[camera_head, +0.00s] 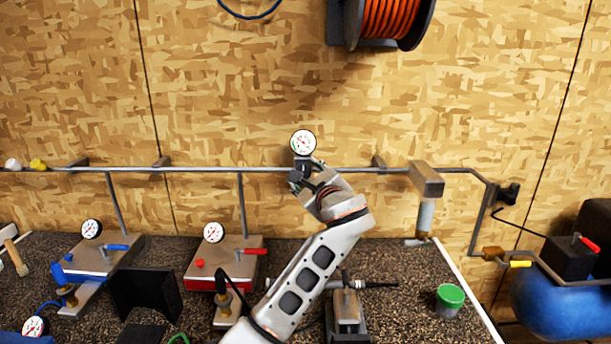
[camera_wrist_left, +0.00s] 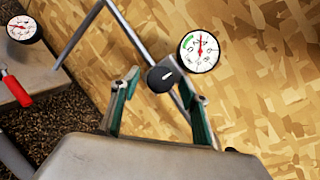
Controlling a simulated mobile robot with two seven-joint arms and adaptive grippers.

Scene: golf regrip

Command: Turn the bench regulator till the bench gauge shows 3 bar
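The bench gauge (camera_head: 303,143) is a round white dial on the wall pipe, with a red needle and a green arc. It also shows in the left wrist view (camera_wrist_left: 199,52), its needle pointing roughly up the picture; the numbers are too small to read surely. The bench regulator's dark round knob (camera_wrist_left: 165,76) sits just below the gauge, and in the head view (camera_head: 302,162) it is partly hidden by my gripper. My left gripper (camera_head: 309,180) is at the knob, its fingers (camera_wrist_left: 160,88) apart on either side, with a gap visible at the left finger. My right gripper is not in view.
A metal pipe (camera_head: 210,170) runs along the wooden wall. A red-based fixture (camera_head: 222,258) and a blue one (camera_head: 100,255), each with a gauge, stand on the bench left of my arm. A green-lidded jar (camera_head: 449,299) and a filter (camera_head: 426,215) are at right.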

